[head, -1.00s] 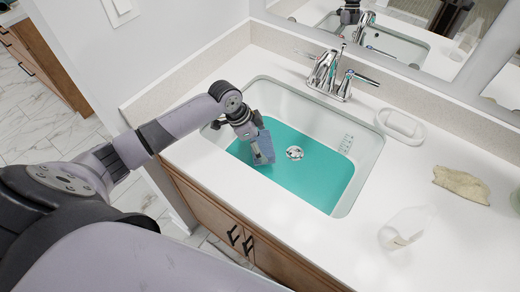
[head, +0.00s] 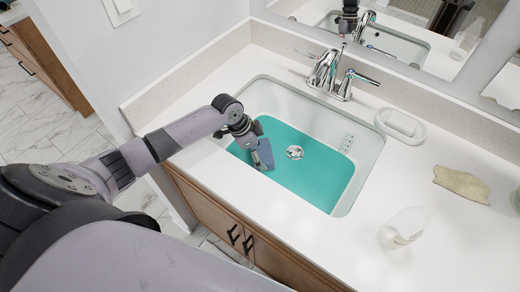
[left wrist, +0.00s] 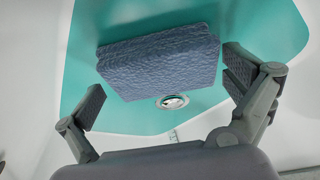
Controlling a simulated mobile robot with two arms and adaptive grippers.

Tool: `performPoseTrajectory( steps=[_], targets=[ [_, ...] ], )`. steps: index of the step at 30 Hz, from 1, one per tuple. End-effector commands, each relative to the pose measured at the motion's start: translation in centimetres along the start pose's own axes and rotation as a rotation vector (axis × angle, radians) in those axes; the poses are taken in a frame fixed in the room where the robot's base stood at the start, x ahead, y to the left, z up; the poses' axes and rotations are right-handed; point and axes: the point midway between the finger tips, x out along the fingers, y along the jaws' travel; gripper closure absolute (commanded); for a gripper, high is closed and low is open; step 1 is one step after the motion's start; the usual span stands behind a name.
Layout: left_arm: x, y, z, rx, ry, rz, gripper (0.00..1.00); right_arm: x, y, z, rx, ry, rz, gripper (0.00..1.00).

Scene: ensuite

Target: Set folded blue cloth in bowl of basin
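The folded blue cloth (head: 264,154) is inside the basin (head: 374,160), over the left part of its teal floor. It stands tilted in the head view. My left gripper (head: 250,138) is just above and left of it. In the left wrist view, the gripper's fingers (left wrist: 165,76) are spread wide, with the cloth (left wrist: 160,60) between and beyond them. A gap shows at the left finger; the right finger is close to the cloth's edge. I cannot tell whether the cloth's underside fully touches the floor. My right gripper is not in view.
The drain (head: 295,152) is right of the cloth. A chrome faucet (head: 326,70) stands behind the basin. A soap dish (head: 401,125), a beige cloth (head: 461,185) and a clear bottle (head: 402,229) are on the counter (head: 345,250) to the right. A mirror hangs behind.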

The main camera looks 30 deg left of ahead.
Motion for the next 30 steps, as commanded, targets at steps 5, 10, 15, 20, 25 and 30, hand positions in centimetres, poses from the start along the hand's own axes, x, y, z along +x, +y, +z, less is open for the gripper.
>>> performPoseTrajectory(
  steps=[5,10,15,20,25,30],
  targets=[
    [-0.1,0.0,0.0,0.0,0.0,0.0,0.0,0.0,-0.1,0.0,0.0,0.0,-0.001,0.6],
    [-1.5,-0.1,-0.1,0.001,0.0,-0.003,0.0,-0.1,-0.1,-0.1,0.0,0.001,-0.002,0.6],
    [-4.9,-0.2,0.0,0.002,0.0,-0.005,0.0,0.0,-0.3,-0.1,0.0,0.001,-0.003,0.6],
    [-8.4,-0.1,-0.1,0.002,0.0,-0.003,0.0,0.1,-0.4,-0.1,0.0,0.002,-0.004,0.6],
    [-11.0,-0.1,-0.1,0.001,0.0,-0.001,0.0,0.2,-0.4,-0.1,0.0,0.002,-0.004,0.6],
    [-12.2,0.0,-0.1,0.0,0.001,0.0,0.0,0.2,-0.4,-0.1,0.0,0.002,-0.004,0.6]
  ],
)
